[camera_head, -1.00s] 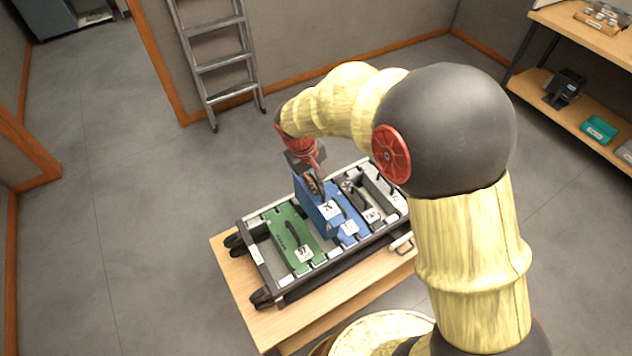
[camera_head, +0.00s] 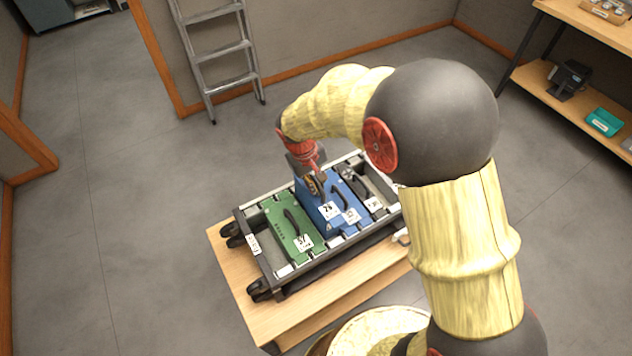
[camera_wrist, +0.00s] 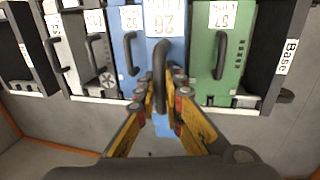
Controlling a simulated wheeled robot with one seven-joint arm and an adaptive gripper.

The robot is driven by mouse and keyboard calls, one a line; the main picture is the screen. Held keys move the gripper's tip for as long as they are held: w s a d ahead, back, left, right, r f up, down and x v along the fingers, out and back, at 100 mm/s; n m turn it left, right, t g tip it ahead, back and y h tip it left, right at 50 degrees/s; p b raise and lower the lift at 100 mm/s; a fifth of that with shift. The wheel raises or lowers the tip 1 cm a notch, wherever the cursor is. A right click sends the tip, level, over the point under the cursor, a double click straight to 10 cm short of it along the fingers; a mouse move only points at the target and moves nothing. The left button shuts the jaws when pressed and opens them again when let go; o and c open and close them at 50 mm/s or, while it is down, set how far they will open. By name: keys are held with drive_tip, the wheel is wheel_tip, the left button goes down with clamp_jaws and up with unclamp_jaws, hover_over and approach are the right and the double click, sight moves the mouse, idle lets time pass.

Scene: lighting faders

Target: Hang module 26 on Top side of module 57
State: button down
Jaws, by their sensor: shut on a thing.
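Module 26 is a blue block (camera_head: 307,199) with a dark handle and a white label; it also shows in the wrist view (camera_wrist: 150,58). My gripper (camera_wrist: 160,98) is shut on its handle, and in the head view (camera_head: 317,185) it is at the block's top. Module 57 is the green block (camera_head: 279,222) with its own dark handle, directly beside module 26; it shows right of it in the wrist view (camera_wrist: 237,55). Module 26 looks larger and closer than its neighbours in the wrist view, so it seems slightly raised. Its lower part is hidden.
Both blocks are at a dark frame (camera_head: 262,266) labelled Base, on a wooden table (camera_head: 232,290). Another blue module (camera_wrist: 129,60) and grey modules (camera_wrist: 95,50) fill the other side. A ladder (camera_head: 222,60) and shelves (camera_head: 560,110) stand apart behind.

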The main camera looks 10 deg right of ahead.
drive_tip(key=shift+f+b, duration=2.5)
drive_tip(key=shift+f, duration=2.05)
drive_tip(key=shift+f+b, duration=0.7)
drive_tip(key=shift+f, duration=0.6)
drive_tip(key=c, duration=1.8)
unclamp_jaws()
drive_tip(key=shift+s+f, duration=0.1)
drive_tip(key=shift+f, duration=0.05)
drive_tip(key=r, duration=0.4)
drive_tip(key=a+r, duration=0.1)
drive_tip(key=r, duration=0.2)
drive_tip(key=a+r, duration=0.1)
drive_tip(key=r, duration=0.3)
drive_tip(key=shift+s+a+r, duration=0.1)
drive_tip(key=shift+s+r, duration=0.2)
drive_tip(key=shift+s, duration=0.05)
wheel_tip(320, 180, up, 7)
drive_tip(key=p, duration=0.5)
drive_tip(key=shift+r, duration=0.15)
drive_tip(key=shift+s, duration=0.1)
